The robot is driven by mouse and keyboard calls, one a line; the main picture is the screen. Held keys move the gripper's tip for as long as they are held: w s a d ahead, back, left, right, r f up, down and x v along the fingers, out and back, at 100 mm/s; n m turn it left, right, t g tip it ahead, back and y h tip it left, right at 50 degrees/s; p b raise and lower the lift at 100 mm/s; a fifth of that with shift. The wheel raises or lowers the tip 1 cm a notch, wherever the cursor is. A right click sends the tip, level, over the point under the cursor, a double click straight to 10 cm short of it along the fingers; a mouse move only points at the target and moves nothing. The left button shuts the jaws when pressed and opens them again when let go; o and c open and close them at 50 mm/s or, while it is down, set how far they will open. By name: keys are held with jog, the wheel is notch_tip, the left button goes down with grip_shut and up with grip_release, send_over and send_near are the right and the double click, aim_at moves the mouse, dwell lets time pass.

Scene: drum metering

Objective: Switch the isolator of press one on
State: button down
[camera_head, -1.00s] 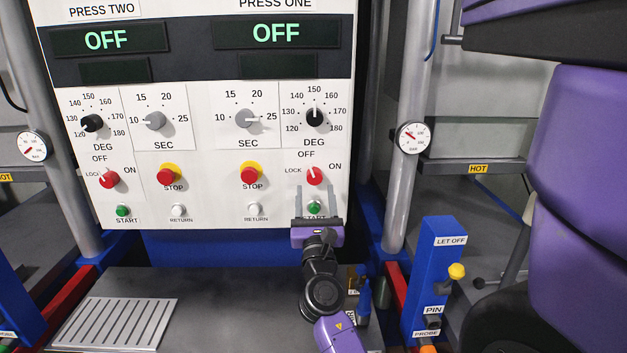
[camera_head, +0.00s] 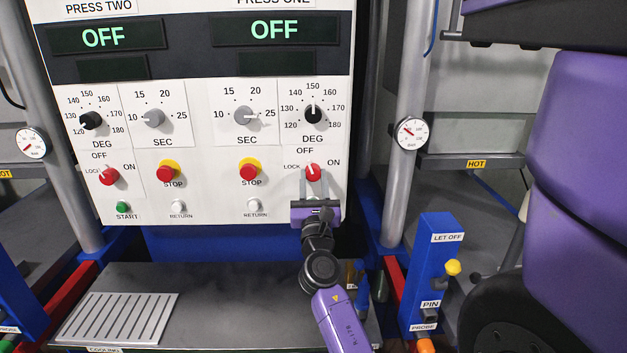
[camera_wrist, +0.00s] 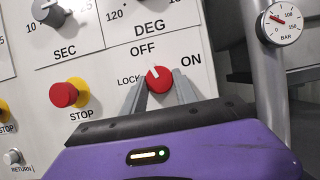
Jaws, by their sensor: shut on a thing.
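The isolator of press one is a red rotary knob with a white pointer mark (camera_head: 313,172), on the right column of the white panel below the DEG dial. It also shows in the wrist view (camera_wrist: 160,79), between the labels LOCK, OFF and ON. Its mark points up, slightly left, near OFF. My gripper (camera_head: 314,174) reaches up to it from below, with one grey finger on each side of the knob, shut on it. The gripper body hides the green START button of press one. The PRESS ONE display (camera_head: 275,31) reads OFF.
Close to the left is a red STOP button on a yellow collar (camera_head: 249,172), with a RETURN button (camera_head: 253,205) below it. The DEG dial (camera_head: 313,113) sits above the isolator. A grey column with a gauge (camera_head: 411,132) stands right of the panel.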

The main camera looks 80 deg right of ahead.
jog(key=shift+m, duration=0.3)
jog(key=m+g+b, duration=0.2)
jog(key=m, duration=0.1)
jog(key=shift+w+a+f+m, duration=0.1)
jog(key=shift+w+m, duration=0.1)
jog(key=shift+m, duration=0.1)
jog(key=m+g, duration=0.2)
jog(key=m, duration=0.1)
jog(key=m+g+b, duration=0.1)
jog(key=m, duration=0.3)
jog(key=shift+w+r+m+g, duration=0.2)
jog(key=shift+m+g, duration=0.1)
jog(key=shift+g, duration=0.1)
jog(key=m+g+y, duration=0.1)
jog(key=m, duration=0.4)
jog(key=shift+r+m+g+y, duration=0.2)
jog(key=shift+m+g+y, duration=0.1)
jog(key=shift+g+y, duration=0.1)
jog(key=m+y, duration=0.1)
jog(key=m, duration=0.1)
jog(key=m+p, duration=0.1)
jog(key=m, duration=0.1)
jog(key=shift+r+m+y, duration=0.1)
jog(key=shift+m+y, duration=0.3)
jog(key=shift+g, duration=0.4)
jog(key=shift+s, duration=0.1)
jog(key=c, duration=1)
grip_release()
jog(key=shift+o, duration=0.2)
